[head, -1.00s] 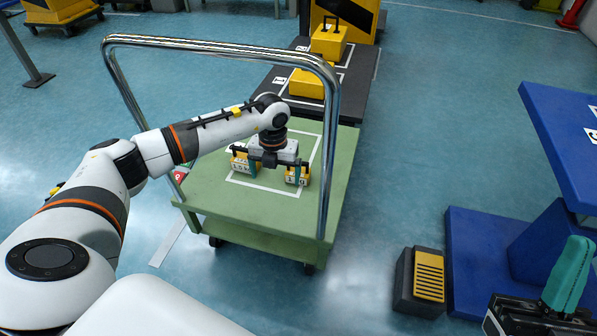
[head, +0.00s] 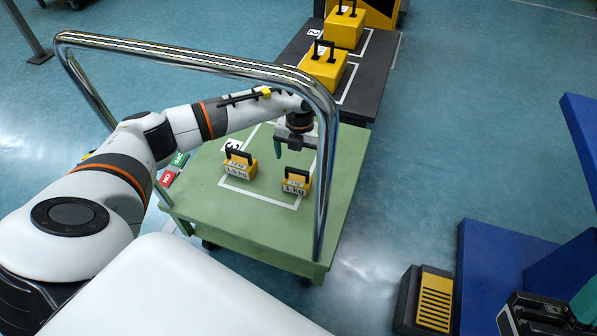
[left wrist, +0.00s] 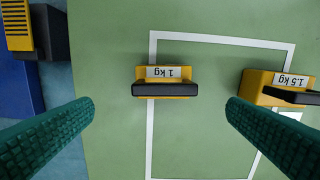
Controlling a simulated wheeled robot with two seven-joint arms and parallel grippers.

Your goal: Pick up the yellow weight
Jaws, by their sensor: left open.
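Two small yellow weights with dark handles stand upright on the green cart top (head: 205,200). The 1 kg weight (head: 296,187) is at the right and the 1.5 kg weight (head: 238,168) at the left. My left gripper (head: 297,150) is open and empty above the cart, just behind the 1 kg weight in the head view. In the left wrist view the 1 kg weight (left wrist: 165,73) lies between the open fingers (left wrist: 160,103), slightly ahead of the tips. The 1.5 kg weight (left wrist: 262,84) is beyond the right finger. My right gripper (head: 570,312) is partly cut off at lower right.
Two larger yellow weights (head: 324,68) stand on a dark platform (head: 366,95) behind. A yellow-black pedal (head: 434,300) and a blue base (head: 495,270) are on the floor at right.

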